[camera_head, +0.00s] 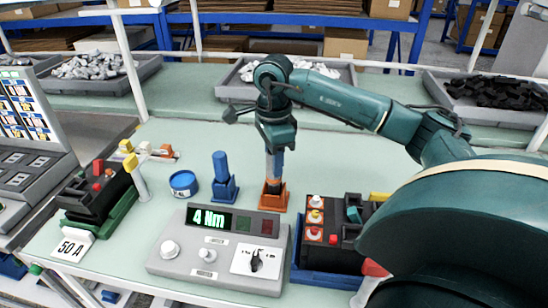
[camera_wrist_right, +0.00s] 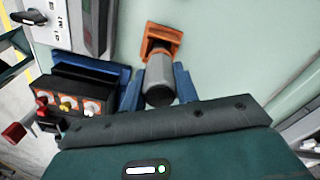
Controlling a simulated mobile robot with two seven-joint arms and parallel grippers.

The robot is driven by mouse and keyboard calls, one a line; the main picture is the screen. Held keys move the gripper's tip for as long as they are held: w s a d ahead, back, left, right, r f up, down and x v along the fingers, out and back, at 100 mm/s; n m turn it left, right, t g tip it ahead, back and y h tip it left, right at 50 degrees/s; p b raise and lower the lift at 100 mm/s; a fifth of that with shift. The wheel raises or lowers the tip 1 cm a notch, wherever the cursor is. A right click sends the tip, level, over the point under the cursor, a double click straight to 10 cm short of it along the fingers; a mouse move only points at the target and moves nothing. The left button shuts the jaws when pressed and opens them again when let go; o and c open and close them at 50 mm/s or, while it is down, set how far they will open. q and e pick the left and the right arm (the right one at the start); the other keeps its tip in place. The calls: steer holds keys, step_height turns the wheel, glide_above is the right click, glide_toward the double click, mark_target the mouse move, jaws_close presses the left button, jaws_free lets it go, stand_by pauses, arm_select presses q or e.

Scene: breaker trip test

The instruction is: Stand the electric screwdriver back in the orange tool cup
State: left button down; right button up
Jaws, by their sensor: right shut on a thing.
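The orange tool cup (camera_head: 273,197) stands on the bench directly below. How deep the tip sits inside is hidden. My left gripper is not in view.
A blue holder (camera_head: 222,190) with a blue tool stands left of the cup, and a blue tape roll (camera_head: 183,184) beyond it. The grey tester (camera_head: 220,250) reading 4 Nm is in front. A black breaker (camera_head: 335,228) sits front right.

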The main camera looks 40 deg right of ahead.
arm_select(q)
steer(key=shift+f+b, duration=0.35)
steer(key=shift+b, duration=0.1)
arm_select(e)
steer(key=shift+f, duration=0.7)
steer(key=o, duration=1.2)
steer(key=shift+c, duration=0.2)
step_height(320, 180, up, 13)
steer(key=shift+f+p, duration=0.2)
steer(key=shift+p, duration=1)
steer(key=shift+r, duration=0.35)
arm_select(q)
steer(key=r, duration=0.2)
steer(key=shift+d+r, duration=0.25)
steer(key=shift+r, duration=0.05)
